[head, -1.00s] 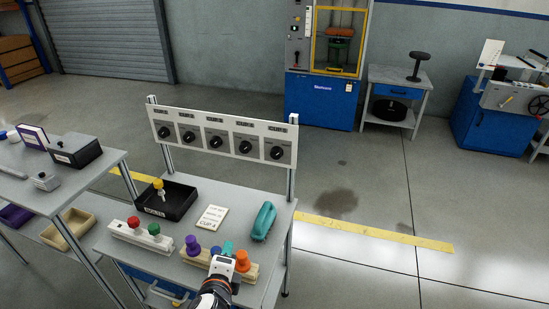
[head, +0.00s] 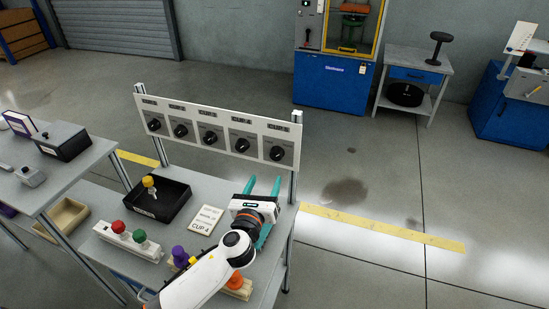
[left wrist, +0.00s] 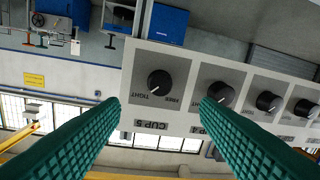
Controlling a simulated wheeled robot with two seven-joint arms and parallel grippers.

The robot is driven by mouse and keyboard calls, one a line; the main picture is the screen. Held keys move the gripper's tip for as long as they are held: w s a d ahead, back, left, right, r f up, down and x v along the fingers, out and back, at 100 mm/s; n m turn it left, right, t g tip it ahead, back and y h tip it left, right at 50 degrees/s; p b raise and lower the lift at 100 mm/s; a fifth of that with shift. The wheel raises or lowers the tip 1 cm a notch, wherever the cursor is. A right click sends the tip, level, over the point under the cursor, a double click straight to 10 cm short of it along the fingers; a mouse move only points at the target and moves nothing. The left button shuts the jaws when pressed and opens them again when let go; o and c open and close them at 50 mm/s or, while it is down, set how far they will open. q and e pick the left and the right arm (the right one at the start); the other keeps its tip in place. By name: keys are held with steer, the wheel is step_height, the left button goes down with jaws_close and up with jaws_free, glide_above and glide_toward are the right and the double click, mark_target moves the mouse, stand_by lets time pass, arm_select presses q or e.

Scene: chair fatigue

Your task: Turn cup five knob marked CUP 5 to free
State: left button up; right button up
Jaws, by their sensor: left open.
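The CUP 5 knob (head: 277,153) is a round black knob at the right end of the white panel (head: 216,109). In the left wrist view the CUP 5 knob (left wrist: 159,83) shows upside down, between the finger lines and beyond them. Its white mark appears to point to the TIGHT side, away from FREE. My left gripper (head: 264,181) is open and empty, its teal fingers pointing up toward the panel, below the CUP 5 knob and apart from it. The fingers (left wrist: 158,104) also frame the left wrist view. My right gripper is not in view.
Several like knobs sit left of it; the CUP 4 knob (left wrist: 221,93) is the neighbour. Panel posts (head: 293,190) stand at both ends.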

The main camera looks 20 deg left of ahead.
mark_target(275, 157)
arm_select(q)
steer(key=w, duration=0.8)
steer(key=shift+a+f, duration=0.1)
steer(key=shift+a, duration=0.15)
steer(key=shift+w, duration=0.75)
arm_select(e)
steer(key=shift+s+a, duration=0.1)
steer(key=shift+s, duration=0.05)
arm_select(q)
steer(key=shift+c, duration=0.4)
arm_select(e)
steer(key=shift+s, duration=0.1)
arm_select(q)
steer(key=c, duration=0.9)
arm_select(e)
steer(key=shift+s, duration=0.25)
